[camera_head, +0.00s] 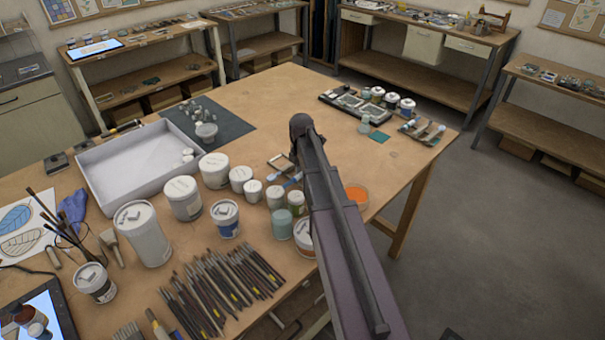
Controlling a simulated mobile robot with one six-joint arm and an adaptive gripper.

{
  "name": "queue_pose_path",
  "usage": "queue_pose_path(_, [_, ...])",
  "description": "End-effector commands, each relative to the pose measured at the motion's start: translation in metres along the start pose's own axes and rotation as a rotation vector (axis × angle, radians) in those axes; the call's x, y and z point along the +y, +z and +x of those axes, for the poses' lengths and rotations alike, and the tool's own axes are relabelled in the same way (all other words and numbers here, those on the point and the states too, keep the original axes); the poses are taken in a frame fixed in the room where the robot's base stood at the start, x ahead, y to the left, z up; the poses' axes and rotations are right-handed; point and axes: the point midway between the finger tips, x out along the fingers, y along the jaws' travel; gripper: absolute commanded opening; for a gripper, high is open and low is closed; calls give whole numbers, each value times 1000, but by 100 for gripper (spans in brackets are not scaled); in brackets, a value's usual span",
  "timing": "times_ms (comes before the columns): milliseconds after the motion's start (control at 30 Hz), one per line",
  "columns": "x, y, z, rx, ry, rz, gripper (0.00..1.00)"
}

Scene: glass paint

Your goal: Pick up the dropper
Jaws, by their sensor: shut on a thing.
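My arm (335,215) reaches from the bottom right over the table, and its dark rounded joint (302,126) shows near the table's middle. I cannot pick out a dropper for certain. Beside the arm lie a small dark-framed piece (280,162) and a small blue item (293,180), both too small to tell what they are. The arm covers part of the table behind and under it.
The wooden table (270,100) holds a white tray (95,170), several white jars (183,197), an orange pot (357,195) and a row of brushes (220,290). A dark mat (225,125) lies behind the jars. The table's back middle is clear. Workbenches (425,85) line the walls.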

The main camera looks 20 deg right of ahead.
Motion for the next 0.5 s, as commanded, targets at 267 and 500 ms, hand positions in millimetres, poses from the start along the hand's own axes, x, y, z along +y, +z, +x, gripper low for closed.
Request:
queue_pose_path(267, [0, 0, -8, 0, 0, 0, 0])
queue_pose_path(500, [0, 0, -26, 0, 0, 0, 0])
